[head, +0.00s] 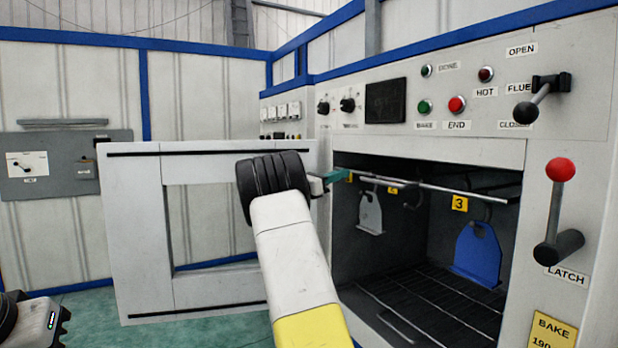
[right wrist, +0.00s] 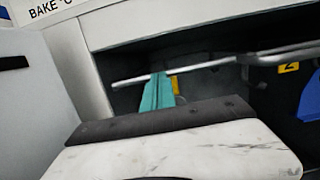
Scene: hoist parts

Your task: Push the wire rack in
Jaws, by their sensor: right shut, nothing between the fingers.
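The wire rack (head: 432,300) is a dark grid low inside the open oven (head: 345,215). Its front part is cut off by the lower picture edge and partly hidden by my right arm. My right gripper (head: 333,176) is at the oven mouth, well above the rack, by the left end of a metal rail (head: 430,187). Its teal fingers are shut and empty. In the right wrist view the fingers (right wrist: 160,92) overlap the rail (right wrist: 200,68); I cannot tell whether they touch it. Part of my left arm shows at lower left, without its fingers.
A grey part (head: 370,212) and a blue part (head: 478,255) hang from hooks, near yellow number tags. The oven door (head: 135,235) stands open at left. A red-knobbed latch lever (head: 557,205) is right of the opening. A grey wall panel (head: 65,190) is far left.

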